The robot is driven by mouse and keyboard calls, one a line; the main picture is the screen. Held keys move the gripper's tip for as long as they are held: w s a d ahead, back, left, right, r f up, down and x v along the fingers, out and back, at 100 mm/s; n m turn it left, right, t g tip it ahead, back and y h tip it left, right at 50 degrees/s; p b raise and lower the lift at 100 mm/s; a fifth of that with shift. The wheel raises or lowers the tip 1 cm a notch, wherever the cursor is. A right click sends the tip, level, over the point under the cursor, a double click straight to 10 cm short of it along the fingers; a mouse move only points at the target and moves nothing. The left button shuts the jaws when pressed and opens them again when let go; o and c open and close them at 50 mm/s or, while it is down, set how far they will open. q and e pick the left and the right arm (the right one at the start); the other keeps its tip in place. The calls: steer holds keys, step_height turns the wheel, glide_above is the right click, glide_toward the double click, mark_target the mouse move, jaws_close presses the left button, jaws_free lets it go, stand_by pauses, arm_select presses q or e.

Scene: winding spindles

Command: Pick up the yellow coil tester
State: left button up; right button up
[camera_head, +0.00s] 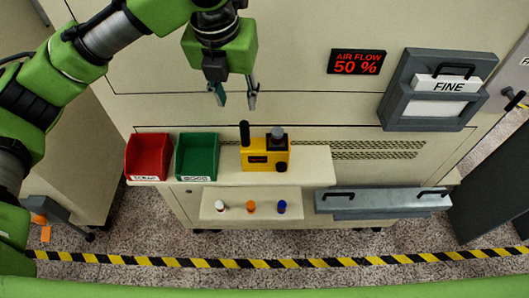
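The yellow coil tester (265,157) stands upright on the cream shelf, with a black post on its left, a grey knob on top and a dark label on its front. My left gripper (234,101) hangs above it and a little to its left, fingers pointing down. Its fingers are apart with nothing between them, and they do not touch the tester. My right gripper is not in this view.
A red bin (148,157) and a green bin (197,157) stand left of the tester. A lower ledge (232,214) holds white, orange and blue pegs. A grey drawer (380,202) and a grey box marked FINE (436,111) are at the right. The shelf right of the tester is clear.

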mark_target(244, 124)
arm_select(q)
steer(key=p+x, duration=0.1)
steer(key=x, duration=0.7)
steer(key=shift+f, duration=0.2)
steer(key=x, duration=0.1)
steer(key=p+x, duration=0.1)
steer(key=x, duration=0.1)
steer(key=p+x, duration=0.1)
steer(key=x, duration=0.1)
steer(key=shift+s, duration=0.3)
steer(key=shift+w+f, duration=0.1)
steer(key=shift+f, duration=0.15)
steer(key=shift+r, duration=0.1)
jaws_close()
